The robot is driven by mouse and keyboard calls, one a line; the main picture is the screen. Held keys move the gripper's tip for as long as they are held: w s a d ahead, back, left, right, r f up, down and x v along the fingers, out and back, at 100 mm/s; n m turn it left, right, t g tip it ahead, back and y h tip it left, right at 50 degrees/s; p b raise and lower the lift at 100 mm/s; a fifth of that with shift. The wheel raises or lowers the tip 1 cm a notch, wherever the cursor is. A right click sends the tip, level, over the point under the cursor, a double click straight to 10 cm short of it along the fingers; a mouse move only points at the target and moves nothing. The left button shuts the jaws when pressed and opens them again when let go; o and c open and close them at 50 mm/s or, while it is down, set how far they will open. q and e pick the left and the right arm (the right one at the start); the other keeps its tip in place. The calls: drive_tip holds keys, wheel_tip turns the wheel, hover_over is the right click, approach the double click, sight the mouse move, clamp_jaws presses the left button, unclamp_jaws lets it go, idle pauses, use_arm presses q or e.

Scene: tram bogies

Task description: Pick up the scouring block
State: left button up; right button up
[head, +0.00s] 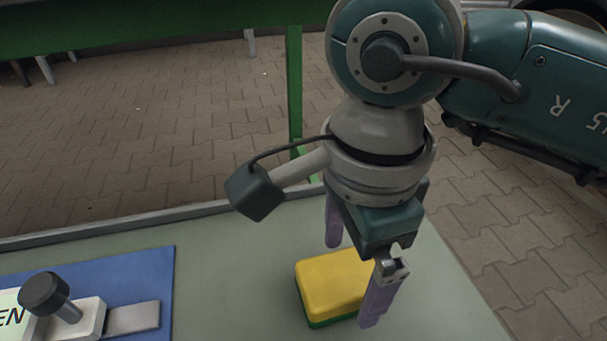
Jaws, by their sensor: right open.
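The scouring block (325,288) is yellow on top with a green layer underneath. It lies flat on the grey-green table top (235,270) in the head view. My right gripper (352,280) comes down from above, open, with one purple finger behind the block and the other at its right front side. The near finger hides the block's right end. I cannot tell whether either finger touches the block. My left gripper is not in view.
A blue mat (150,275) on the left carries a metal piece with a dark round knob (44,292) and a partly seen label. A raised grey edge (120,225) runs along the table's back. A green frame (295,90) stands behind on the paving.

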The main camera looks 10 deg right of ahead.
drive_tip(key=shift+f, duration=0.9)
drive_tip(key=shift+r, duration=0.1)
drive_tip(key=shift+c, duration=0.2)
drive_tip(key=c, duration=1.3)
drive_tip(key=shift+o, duration=0.2)
